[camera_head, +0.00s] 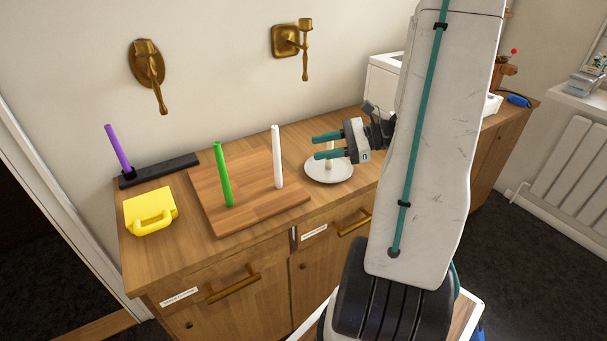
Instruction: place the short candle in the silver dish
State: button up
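A short white candle (329,164) stands upright in the middle of the round, pale silver dish (312,175), partly hidden by my gripper. My gripper (329,146) reaches in from the right, low over the dish. Its two teal fingers are apart, one on the far side and one on the near side of the candle. A gap shows between them, and they do not look closed on the candle. The near finger covers part of the candle.
A wooden board (247,191) left of the dish carries a tall green candle (223,175) and a tall white candle (277,157). A purple candle (118,147) stands in a black holder (165,170). A yellow block with a handle (150,210) sits front left. Brass sconces (287,42) hang above.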

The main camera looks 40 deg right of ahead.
jog(key=a+r+n+g, duration=0.4)
jog(key=a+n+g, duration=0.2)
jog(key=a, duration=0.5)
jog(key=s+a+r+n+g+h, duration=0.1)
jog(key=s+a+r+n+h, duration=0.2)
jog(key=n, duration=0.6)
jog(key=s+a+r+n+g+h, duration=0.2)
jog(key=s+a+r+n+h, duration=0.2)
jog(key=s+a+n+h, duration=0.4)
jog(key=s+a+n, duration=0.1)
jog(key=s+a, duration=0.1)
jog(key=s, duration=0.1)
jog(key=shift+r, duration=0.25)
jog(key=shift+a, duration=0.15)
